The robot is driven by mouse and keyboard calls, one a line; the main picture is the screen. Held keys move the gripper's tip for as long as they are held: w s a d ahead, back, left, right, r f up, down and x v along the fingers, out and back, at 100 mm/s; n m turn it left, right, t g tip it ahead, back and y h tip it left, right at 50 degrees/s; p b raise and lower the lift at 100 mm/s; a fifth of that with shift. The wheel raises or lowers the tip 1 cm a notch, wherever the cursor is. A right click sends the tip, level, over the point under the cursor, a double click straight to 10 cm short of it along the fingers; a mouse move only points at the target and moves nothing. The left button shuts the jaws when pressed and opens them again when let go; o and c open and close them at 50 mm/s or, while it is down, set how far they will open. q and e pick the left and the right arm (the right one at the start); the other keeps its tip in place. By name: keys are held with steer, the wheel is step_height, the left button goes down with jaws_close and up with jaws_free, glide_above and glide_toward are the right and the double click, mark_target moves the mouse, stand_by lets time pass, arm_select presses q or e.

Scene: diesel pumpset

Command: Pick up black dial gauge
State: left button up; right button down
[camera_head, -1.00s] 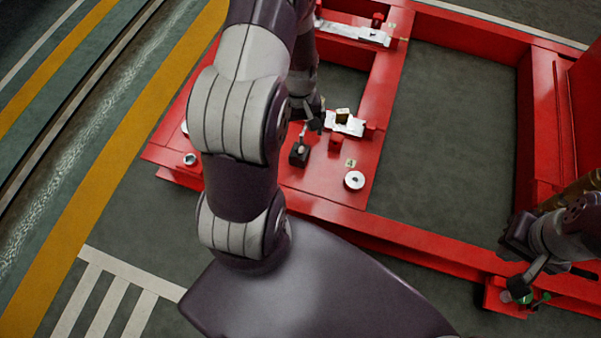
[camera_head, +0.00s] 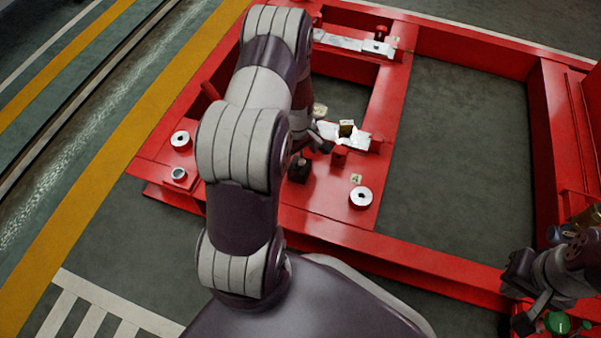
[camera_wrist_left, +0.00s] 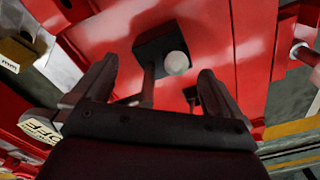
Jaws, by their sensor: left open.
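A black block with a thin stem and a pale round part, which looks like the black dial gauge (camera_head: 300,170), stands on the red frame in the head view, partly behind my left arm. In the left wrist view the black dial gauge (camera_wrist_left: 157,45) lies just ahead of the fingers, its pale round part facing the camera. My left gripper (camera_wrist_left: 157,88) is open, with a finger on either side of the gauge's stem and nothing clearly held. In the head view my left gripper (camera_head: 322,138) is above and close to the gauge. My right gripper (camera_head: 532,310) is at the lower right by a green-topped item.
The red frame (camera_head: 320,205) carries a white ring (camera_head: 361,196), a red block (camera_head: 339,155) and a small brown box (camera_head: 346,128) on a white sheet close to my left gripper. The green item (camera_head: 557,322) is near my right gripper. Grey floor (camera_head: 455,150) shows inside the frame.

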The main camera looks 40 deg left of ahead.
arm_select(q)
steer(key=shift+f, duration=0.95)
steer(key=shift+r, duration=0.25)
steer(key=c, duration=1.5)
steer(key=shift+c, duration=1.4)
steer(key=shift+r, duration=0.15)
